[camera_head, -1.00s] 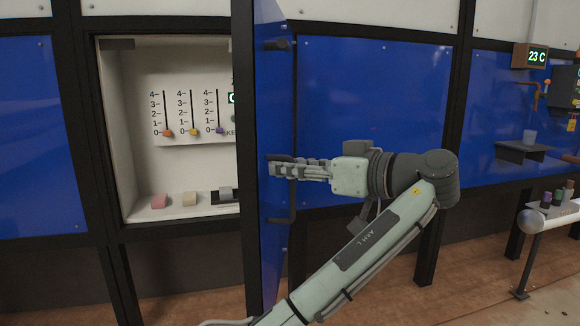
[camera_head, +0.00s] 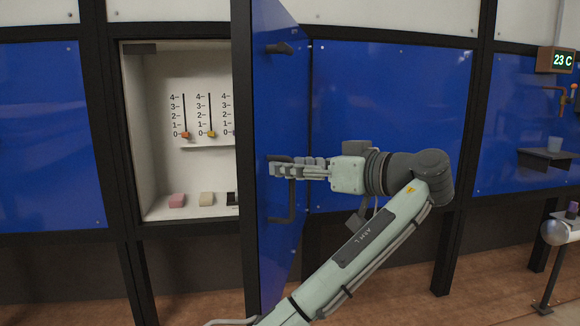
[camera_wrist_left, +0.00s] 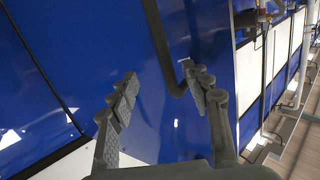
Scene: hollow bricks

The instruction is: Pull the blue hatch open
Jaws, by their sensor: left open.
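The blue hatch (camera_head: 277,110) stands swung out from the wall in the head view, seen at a steep angle. A black bent handle (camera_head: 291,203) is on its blue face; in the wrist view the handle (camera_wrist_left: 160,45) runs down between the fingers, closer to the right-hand one. My left gripper (camera_head: 276,168) is at the handle, its fingers (camera_wrist_left: 164,82) spread apart and not closed on the bar. Whether a finger touches the bar I cannot tell. My right gripper is not in view.
Left of the hatch is an open white compartment (camera_head: 155,150) with sliders (camera_head: 185,135) and small blocks, including a pink one (camera_head: 177,200). The hatch hides its right part. Blue wall panels (camera_head: 390,100) stand behind my arm. A shelf with a cup (camera_head: 554,143) is at far right.

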